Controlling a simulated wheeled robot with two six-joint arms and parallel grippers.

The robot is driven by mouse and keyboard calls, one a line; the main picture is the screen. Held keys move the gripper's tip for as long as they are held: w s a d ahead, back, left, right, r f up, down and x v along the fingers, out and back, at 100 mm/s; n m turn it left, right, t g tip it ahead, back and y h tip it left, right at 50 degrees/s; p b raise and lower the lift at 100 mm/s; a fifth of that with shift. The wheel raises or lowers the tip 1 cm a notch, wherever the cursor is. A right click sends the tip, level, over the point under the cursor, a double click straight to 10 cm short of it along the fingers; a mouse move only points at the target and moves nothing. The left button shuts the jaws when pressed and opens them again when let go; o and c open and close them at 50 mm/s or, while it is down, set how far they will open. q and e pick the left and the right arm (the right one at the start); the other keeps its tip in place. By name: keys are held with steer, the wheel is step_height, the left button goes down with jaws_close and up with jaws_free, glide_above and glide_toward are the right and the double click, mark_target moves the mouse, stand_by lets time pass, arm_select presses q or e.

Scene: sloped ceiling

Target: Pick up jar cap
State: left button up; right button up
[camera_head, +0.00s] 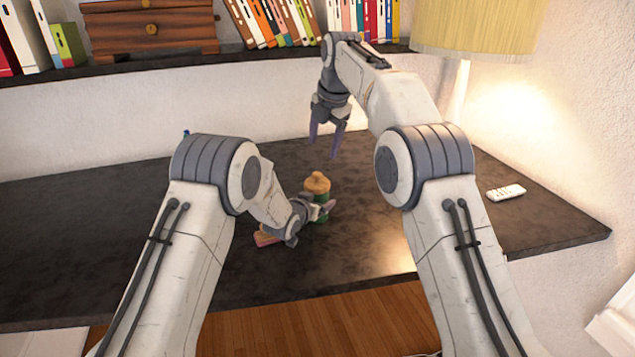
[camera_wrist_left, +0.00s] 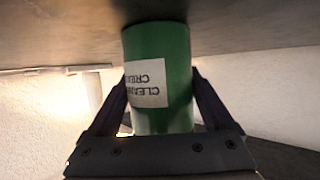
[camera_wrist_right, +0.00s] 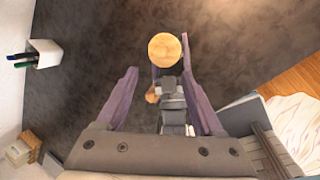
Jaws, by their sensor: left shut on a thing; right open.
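A green jar (camera_head: 322,194) stands on the dark desk, with a round wooden-looking cap (camera_head: 317,182) on top. My left gripper (camera_head: 325,210) is shut around the jar's body from the near side. The left wrist view shows the jar (camera_wrist_left: 160,60) with a white lettered label between the fingers; the cap is out of that view. My right gripper (camera_head: 327,140) is open and empty, above the desk and behind the jar. The right wrist view shows the cap (camera_wrist_right: 165,50) from above, beyond the fingers and apart from them.
A small pink and tan object (camera_head: 265,238) lies beside my left gripper, partly hidden. A white cup with pens (camera_wrist_right: 46,54) stands at the back. A shelf with books (camera_head: 275,22) runs above.

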mark_target(317, 174)
steer(key=w+f+n, duration=0.1)
steer(key=f+n, duration=0.1)
steer(key=f, duration=0.1)
steer(key=w+a+f+n+h, duration=0.1)
steer(key=f+n, duration=0.2)
steer(key=f, duration=0.1)
steer(key=w+f+n+t, duration=0.1)
steer(key=f+n, duration=0.2)
steer(key=shift+w+a+f+h, duration=0.1)
steer(key=shift+a+f+h, duration=0.2)
steer(key=shift+f, duration=0.1)
jaws_close()
